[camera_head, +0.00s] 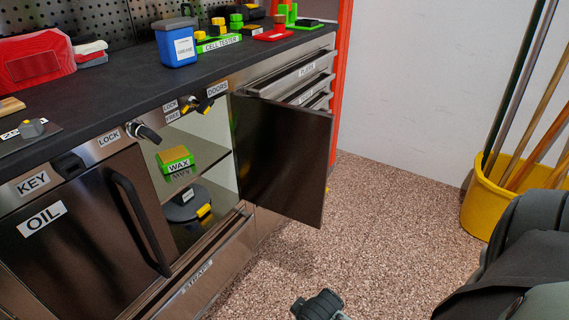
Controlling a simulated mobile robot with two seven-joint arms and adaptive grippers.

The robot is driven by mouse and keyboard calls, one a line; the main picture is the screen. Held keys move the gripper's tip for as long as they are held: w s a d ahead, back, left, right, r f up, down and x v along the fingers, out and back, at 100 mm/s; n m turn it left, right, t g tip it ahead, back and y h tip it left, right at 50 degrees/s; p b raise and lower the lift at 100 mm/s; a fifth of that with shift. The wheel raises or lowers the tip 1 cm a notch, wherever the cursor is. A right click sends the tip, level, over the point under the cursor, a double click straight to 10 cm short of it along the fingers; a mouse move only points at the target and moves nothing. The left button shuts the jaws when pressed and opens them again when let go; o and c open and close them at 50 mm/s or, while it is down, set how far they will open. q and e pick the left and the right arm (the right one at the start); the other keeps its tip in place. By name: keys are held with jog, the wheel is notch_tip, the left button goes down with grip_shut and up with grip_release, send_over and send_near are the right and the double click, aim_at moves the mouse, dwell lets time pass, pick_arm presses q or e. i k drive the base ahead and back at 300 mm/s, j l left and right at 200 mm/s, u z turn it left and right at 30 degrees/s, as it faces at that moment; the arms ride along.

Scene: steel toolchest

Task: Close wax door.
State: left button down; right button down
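The wax door (280,155) is a dark panel standing wide open, swung out to the right of its compartment. The open compartment holds a green block labelled WAX (176,160) on a shelf, with a dark round item (187,203) below it. A dark gripper part, which looks like my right gripper (318,304), shows at the bottom edge, low in front of the chest and apart from the door. Its fingers cannot be made out. My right arm fills the lower right corner. My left gripper is not in view.
The closed OIL door (85,225) with a black handle is at left. Partly open drawers (300,75) are behind the wax door. A yellow bucket (485,205) with poles stands at right. The speckled floor (390,220) between is clear.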

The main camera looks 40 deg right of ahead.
aim_at(283, 151)
jog(key=l+u, duration=0.2)
jog(key=l, duration=0.45)
jog(key=i+l+u, duration=0.1)
jog(key=l+u, duration=0.15)
jog(key=l, duration=0.45)
jog(key=l+u, duration=0.2)
jog(key=l, duration=0.45)
jog(key=k+l+u, duration=0.2)
jog(key=l, duration=0.45)
jog(key=l+u, duration=0.2)
jog(key=l, duration=0.45)
jog(key=k+l+u, duration=0.1)
jog(key=k+l, duration=0.35)
jog(key=l, duration=0.35)
jog(key=k+l, duration=0.1)
jog(key=l, duration=0.3)
